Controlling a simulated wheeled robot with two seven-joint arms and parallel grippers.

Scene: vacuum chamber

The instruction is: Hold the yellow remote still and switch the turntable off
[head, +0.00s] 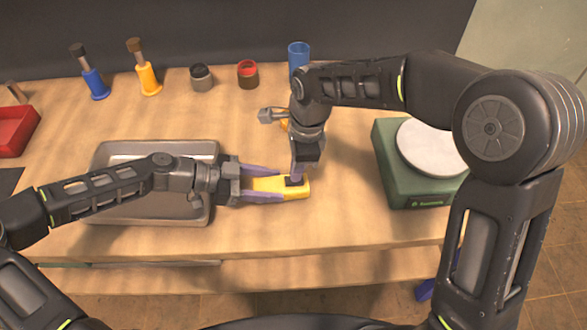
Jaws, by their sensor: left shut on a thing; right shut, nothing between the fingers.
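The yellow remote (268,185) lies on the wooden table, near the middle, with a dark patch at its right end. My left gripper (262,184) comes in from the left and is shut on the remote, one purple finger along each long side. My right gripper (296,174) points down over the remote's right end, shut and empty, its tip at or just above the dark patch; I cannot tell if it touches. The turntable (408,165) is a green box with a round white platter (432,147), at the right, partly hidden by my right arm.
A metal tray (150,215) lies under my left arm. Along the back stand a blue (92,82) and a yellow bottle-like item (145,72), a grey cup (201,77), a red-topped cup (247,73) and a blue cup (298,55). A red bin (16,130) is far left.

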